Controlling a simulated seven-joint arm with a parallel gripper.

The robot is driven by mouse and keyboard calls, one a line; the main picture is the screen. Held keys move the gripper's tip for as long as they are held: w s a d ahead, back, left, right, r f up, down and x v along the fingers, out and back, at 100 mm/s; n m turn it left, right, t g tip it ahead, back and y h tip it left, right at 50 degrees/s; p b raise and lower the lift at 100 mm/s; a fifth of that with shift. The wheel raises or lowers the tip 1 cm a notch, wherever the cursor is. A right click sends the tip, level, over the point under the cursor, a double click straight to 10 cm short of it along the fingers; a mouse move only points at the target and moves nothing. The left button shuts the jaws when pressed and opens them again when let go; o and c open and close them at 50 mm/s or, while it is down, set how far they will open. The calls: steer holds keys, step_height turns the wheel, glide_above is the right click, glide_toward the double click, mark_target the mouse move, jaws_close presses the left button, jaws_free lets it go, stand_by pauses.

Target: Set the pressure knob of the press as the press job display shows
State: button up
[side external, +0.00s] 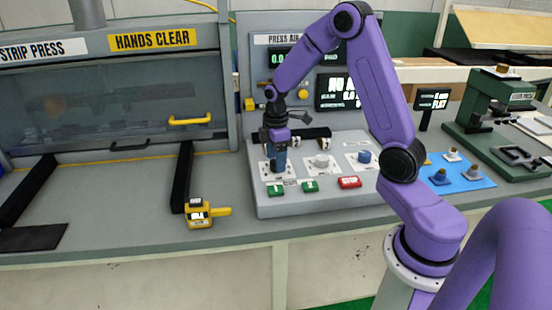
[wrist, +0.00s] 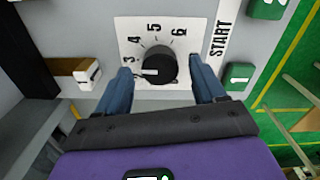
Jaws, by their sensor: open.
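In the wrist view a black round knob (wrist: 160,68) sits on a white dial plate (wrist: 130,28) marked 3, 4, 5 and 6. Its white pointer mark faces picture-left, near or just below the 3. Lower markings are hidden. My gripper (wrist: 160,66) is open, with one blue finger on each side of the knob; contact cannot be told. In the side view my gripper (side external: 278,164) is low over the leftmost dial of the console (side external: 330,200), hiding its knob. A dark display (side external: 336,92) with white text is on the panel behind, partly legible; its setting is unclear.
Beside this dial are a grey knob (side external: 321,160) and a blue knob (side external: 364,156). Green buttons (side external: 276,189) and a red button (side external: 350,182) lie in front. A yellow device (side external: 200,213) stands left. A small black display (side external: 433,100) stands right, near the green press (side external: 493,115).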

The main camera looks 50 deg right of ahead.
steer(key=shift+f, duration=0.3)
steer(key=c, duration=1.1)
steer(key=shift+o, duration=0.2)
